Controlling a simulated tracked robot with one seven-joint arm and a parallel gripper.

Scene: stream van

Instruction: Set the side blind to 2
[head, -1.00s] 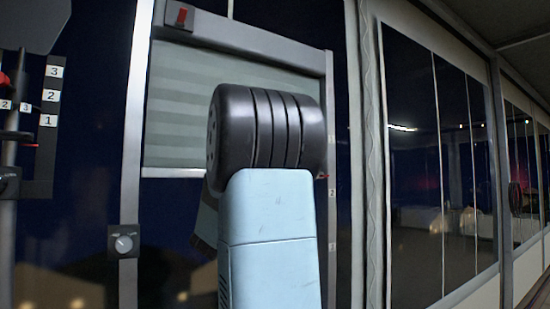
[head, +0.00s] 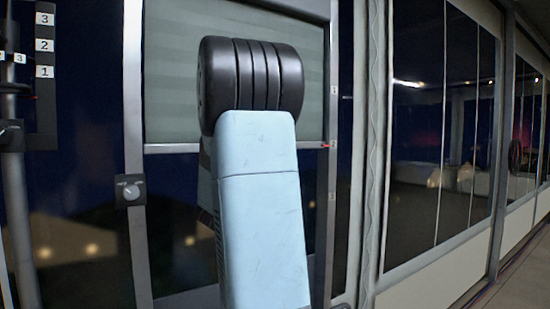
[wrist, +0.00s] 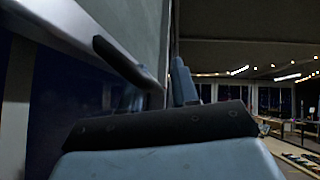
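The side blind (head: 235,18) is a grey-green sheet in a grey frame, partly hidden by my arm in the head view. Its pale bottom bar (head: 172,148) has a small red pointer (head: 325,146) at its right end, level with the mark 2 (head: 333,145) on the frame. My gripper (wrist: 158,88) is hidden behind my arm in the head view. In the wrist view its bluish fingers are close to the underside of the blind's bar (wrist: 88,32). A dark slanted bar (wrist: 122,62) reaches toward the gap between them; I cannot tell whether they grip it.
A dark plate with labels 3, 2 and 1 (head: 45,72) stands at the left. A knob on a black box (head: 130,191) sits on the left frame post. Large windows (head: 440,130) run along the right wall, with open floor (head: 515,280) beside them.

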